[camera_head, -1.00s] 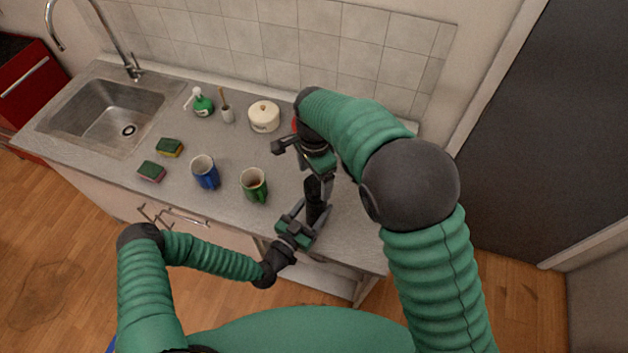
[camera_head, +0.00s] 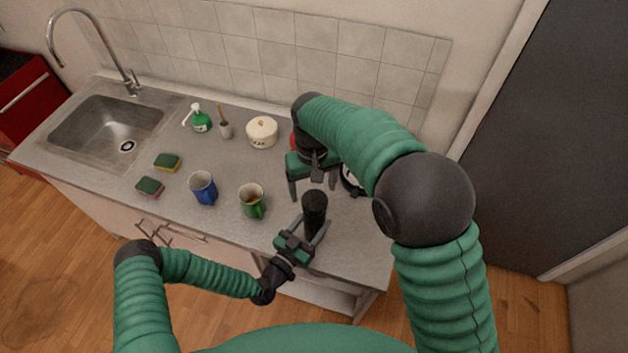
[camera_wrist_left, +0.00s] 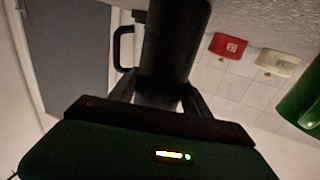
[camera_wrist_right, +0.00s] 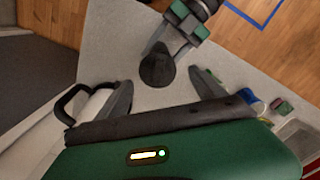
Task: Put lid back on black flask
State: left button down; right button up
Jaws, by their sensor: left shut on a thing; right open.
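The black flask (camera_head: 314,212) stands upright near the counter's front edge, with my left gripper (camera_head: 311,232) shut around its lower part. My right gripper (camera_head: 312,187) is open and empty, just behind and above the flask, pointing down. In the right wrist view the flask's dark top (camera_wrist_right: 157,68) lies ahead, between and beyond the spread fingers, apart from them. No separate lid shows; the top is uniformly dark, and I cannot tell lid from body.
A green mug (camera_head: 252,204) and a blue mug (camera_head: 203,189) stand left of the flask. A white lidded pot (camera_head: 262,132), a soap bottle (camera_head: 199,120) and two sponges are farther left. A black-handled white vessel (camera_head: 352,181) is partly hidden by my right arm. The counter's right front is clear.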

aim_at(314, 200)
jog(key=n, duration=0.6)
jog(key=shift+r+n, duration=0.2)
jog(key=shift+n, duration=0.1)
jog(key=n, duration=0.9)
jog(key=shift+d+r, duration=0.1)
jog(key=shift+r, duration=0.15)
jog(key=n, duration=0.6)
jog(key=shift+w+r+n, duration=0.15)
jog(key=shift+r+n, duration=0.05)
jog(key=shift+n, duration=0.1)
jog(key=n, duration=0.6)
jog(key=shift+r, duration=0.2)
jog(key=shift+f, duration=0.1)
notch_tip(314, 200, down, 8)
jog(key=shift+r, duration=0.1)
